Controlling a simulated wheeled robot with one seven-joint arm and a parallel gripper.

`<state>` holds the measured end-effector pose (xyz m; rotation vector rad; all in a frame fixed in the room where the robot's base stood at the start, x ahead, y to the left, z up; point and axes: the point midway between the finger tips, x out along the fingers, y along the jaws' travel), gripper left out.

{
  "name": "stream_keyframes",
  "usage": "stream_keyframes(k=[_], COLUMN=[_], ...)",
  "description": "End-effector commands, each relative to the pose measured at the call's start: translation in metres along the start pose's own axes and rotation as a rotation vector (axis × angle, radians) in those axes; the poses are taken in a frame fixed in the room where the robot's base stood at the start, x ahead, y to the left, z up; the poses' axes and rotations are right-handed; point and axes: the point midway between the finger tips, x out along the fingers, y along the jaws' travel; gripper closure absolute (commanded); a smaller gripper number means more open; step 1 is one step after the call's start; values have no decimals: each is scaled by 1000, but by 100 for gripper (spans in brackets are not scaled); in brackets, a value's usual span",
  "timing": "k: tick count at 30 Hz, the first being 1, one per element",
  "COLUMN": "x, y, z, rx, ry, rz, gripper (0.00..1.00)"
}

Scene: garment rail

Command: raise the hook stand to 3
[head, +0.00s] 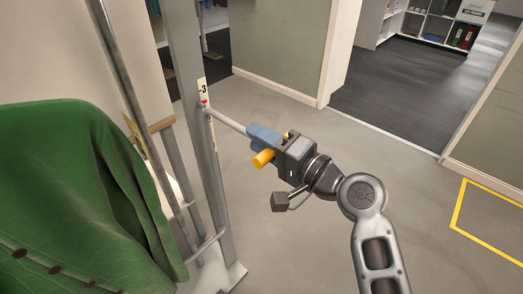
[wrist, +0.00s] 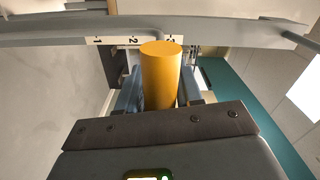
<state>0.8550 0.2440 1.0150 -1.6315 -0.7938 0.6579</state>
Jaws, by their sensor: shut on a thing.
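The hook stand's tall grey post (head: 207,160) stands left of centre in the head view, with a white scale (head: 202,90) showing a 3. A small red mark sits just below that 3. A grey rod (head: 227,122) runs from the post to my gripper (head: 263,137). My gripper's blue fingers are shut on the yellow handle (head: 263,158), which sticks out below them. In the wrist view the yellow handle (wrist: 161,75) stands between the fingers and partly covers the scale near the 3. Numbers 1 and 2 show to its left.
A green buttoned garment (head: 75,195) hangs close on the left, near the post. The grey floor to the right is open, with yellow tape (head: 460,205). Shelves (head: 430,25) stand far back.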

Motion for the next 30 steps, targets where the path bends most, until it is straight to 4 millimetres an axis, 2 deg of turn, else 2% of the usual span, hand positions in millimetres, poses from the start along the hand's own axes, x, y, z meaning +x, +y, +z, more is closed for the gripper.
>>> stream_keyframes(k=[1, 6, 20, 21, 26, 30], x=[0, 0, 0, 0, 0, 0], y=[-17, -29, -34, -34, -33, -31], z=[-5, -7, -8, -8, -8, -7], rx=[-8, -8, -8, -8, -7, -4], ry=[5, 4, 5, 5, 5, 4], rz=[-6, -4, -9, -9, -7, -4], gripper=[100, 100, 100, 61, 46, 45])
